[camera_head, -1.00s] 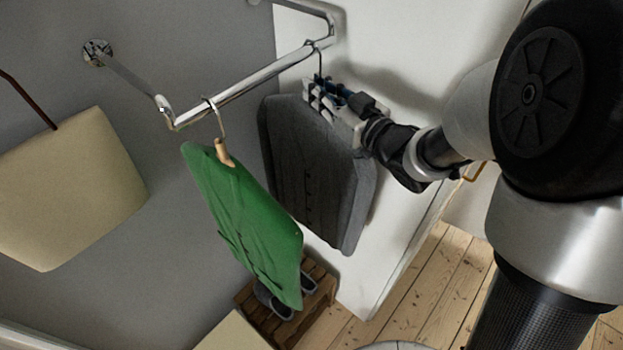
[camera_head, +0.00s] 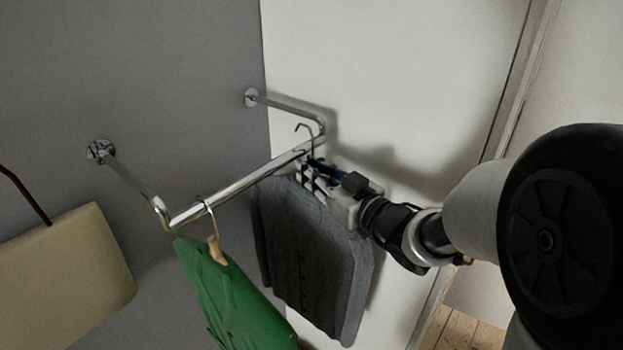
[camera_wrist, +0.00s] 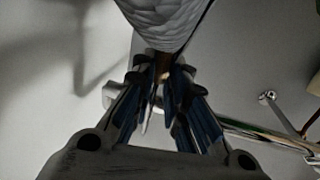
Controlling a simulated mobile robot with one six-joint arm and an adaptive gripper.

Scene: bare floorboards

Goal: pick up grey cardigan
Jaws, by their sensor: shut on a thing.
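The grey cardigan (camera_head: 312,262) hangs from a hanger with a metal hook (camera_head: 305,128). My gripper (camera_head: 312,175) is shut on the neck of this hanger, just above the cardigan's shoulders. The hook's curve shows above the metal rail (camera_head: 245,183) and looks raised off it. In the wrist view, my fingers (camera_wrist: 163,88) close around the brown hanger neck (camera_wrist: 163,64), with the cardigan's grey cloth (camera_wrist: 168,22) at the top edge. The fingers partly hide the hanger.
A green garment (camera_head: 228,290) hangs on the rail's left part, close to the cardigan. A beige bag (camera_head: 65,280) hangs at the far left. The rail is fixed to the grey wall (camera_head: 180,60). A white wall (camera_head: 390,80) stands close behind the cardigan.

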